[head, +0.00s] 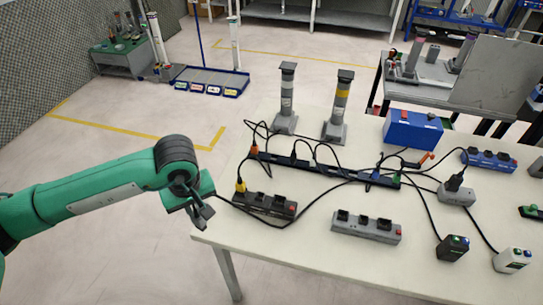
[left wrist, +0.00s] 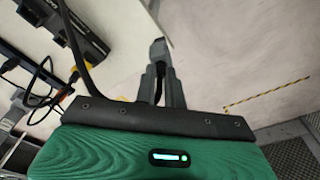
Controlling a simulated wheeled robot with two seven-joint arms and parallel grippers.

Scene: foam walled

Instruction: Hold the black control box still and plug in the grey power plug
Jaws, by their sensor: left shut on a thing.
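My left gripper (head: 204,213) is off the table's left edge, over the floor. In the left wrist view its fingers (left wrist: 157,82) are closed around a small dark grey plug (left wrist: 158,48), which appears to be the power plug. A black cable runs from near the gripper to the right across the table. The black control box (head: 452,248) stands on the table at the right front, with a green button on top and a cable attached. No gripper touches it. My right gripper is in neither view.
A dark power strip (head: 265,205) and a grey one (head: 366,227) lie on the white table (head: 300,255). A long black strip (head: 325,170) with coloured plugs lies behind them. A white control box (head: 512,260), a blue toolbox (head: 412,129) and two grey posts also stand there. Loose cables cross between.

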